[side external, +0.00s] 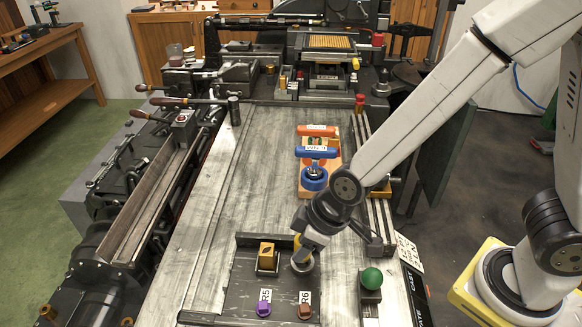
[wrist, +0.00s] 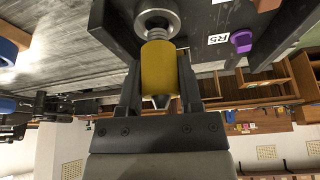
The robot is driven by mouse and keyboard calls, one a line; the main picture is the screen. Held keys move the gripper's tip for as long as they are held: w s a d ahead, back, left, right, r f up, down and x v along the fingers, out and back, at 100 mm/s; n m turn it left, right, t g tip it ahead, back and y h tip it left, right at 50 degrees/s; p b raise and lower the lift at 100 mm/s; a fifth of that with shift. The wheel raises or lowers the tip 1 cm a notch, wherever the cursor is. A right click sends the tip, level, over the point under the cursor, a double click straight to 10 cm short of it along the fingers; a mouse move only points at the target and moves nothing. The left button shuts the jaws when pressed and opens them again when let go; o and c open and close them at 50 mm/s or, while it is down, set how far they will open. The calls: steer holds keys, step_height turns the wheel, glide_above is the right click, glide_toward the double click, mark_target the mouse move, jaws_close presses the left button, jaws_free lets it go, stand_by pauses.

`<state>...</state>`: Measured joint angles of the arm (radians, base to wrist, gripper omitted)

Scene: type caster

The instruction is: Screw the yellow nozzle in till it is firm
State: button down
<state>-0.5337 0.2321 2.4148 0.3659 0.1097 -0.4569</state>
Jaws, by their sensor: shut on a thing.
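The yellow nozzle (wrist: 160,68) sits between the two fingers of my gripper (wrist: 158,80) in the wrist view, and the gripper is shut on it. Bare silver thread (wrist: 157,34) shows between the nozzle's yellow body and a round metal ring (wrist: 156,17). The threaded end points into the ring; how deep it sits I cannot tell. In the side view my gripper (side external: 303,247) is over the dark tray (side external: 240,287), and only a bit of yellow shows by the fingers. The ring (side external: 302,264) is just below, partly hidden by the gripper.
A yellow block (side external: 267,254) stands left of my gripper. A purple knob (side external: 263,309) by the R5 label and a brown knob (side external: 304,312) by R6 are at the tray's front. A green ball (side external: 371,278) is to the right. Orange and blue handled tools (side external: 316,153) stand behind.

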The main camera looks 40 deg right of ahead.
steer(key=shift+f, duration=0.85)
steer(key=shift+c, duration=0.9)
jaws_free()
steer(key=shift+r, duration=0.25)
steer(key=v, duration=0.7)
steer(key=shift+s+r, duration=0.1)
steer(key=shift+s, duration=0.05)
stand_by(0.5)
